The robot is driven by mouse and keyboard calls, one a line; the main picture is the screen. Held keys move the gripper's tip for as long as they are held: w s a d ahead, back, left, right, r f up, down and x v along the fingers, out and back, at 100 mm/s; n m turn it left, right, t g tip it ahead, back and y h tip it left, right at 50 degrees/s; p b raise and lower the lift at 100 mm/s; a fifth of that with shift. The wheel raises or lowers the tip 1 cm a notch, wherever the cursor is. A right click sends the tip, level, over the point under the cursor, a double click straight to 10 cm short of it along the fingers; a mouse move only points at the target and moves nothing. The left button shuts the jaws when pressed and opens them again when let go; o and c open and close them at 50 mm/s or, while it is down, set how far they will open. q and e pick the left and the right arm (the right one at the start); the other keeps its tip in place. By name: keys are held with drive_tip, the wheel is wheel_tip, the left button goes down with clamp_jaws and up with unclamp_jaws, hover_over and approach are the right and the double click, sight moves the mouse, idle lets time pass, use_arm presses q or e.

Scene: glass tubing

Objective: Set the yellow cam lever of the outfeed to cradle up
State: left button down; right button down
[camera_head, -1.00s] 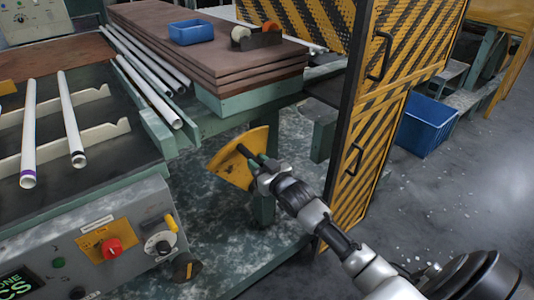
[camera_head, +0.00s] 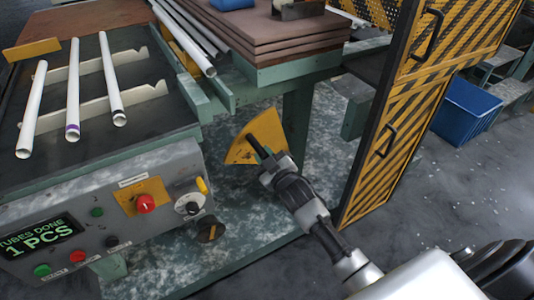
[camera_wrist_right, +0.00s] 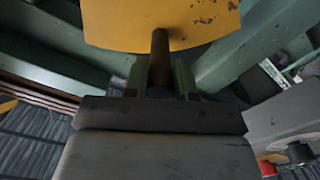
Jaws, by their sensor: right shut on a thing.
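The yellow cam lever shows as a fan-shaped yellow plate (camera_head: 262,132) beside a green leg of the outfeed frame. My right gripper (camera_head: 265,157) is at the plate, its arm coming from the lower right. In the right wrist view, the yellow plate (camera_wrist_right: 165,18) fills the top centre. A dark brown rod (camera_wrist_right: 160,62) runs down from it between the fingers of my right gripper (camera_wrist_right: 160,80), which is shut on this rod. The rod's lower end is hidden by the gripper. My left gripper is not in view.
A grey control box (camera_head: 120,215) with knobs and buttons stands left of the lever. White tubes (camera_head: 75,90) lie on the rack above it. A yellow-black mesh guard (camera_head: 400,130) stands close right of my arm. A blue crate (camera_head: 465,112) is behind it.

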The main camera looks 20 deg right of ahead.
drive_tip(key=c, duration=0.9)
unclamp_jaws()
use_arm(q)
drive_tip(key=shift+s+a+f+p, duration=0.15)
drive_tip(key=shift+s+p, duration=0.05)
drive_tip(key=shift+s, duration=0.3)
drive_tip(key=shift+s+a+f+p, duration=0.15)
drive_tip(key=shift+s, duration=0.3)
use_arm(e)
drive_tip(key=s, duration=1)
drive_tip(key=shift+s+d, duration=0.4)
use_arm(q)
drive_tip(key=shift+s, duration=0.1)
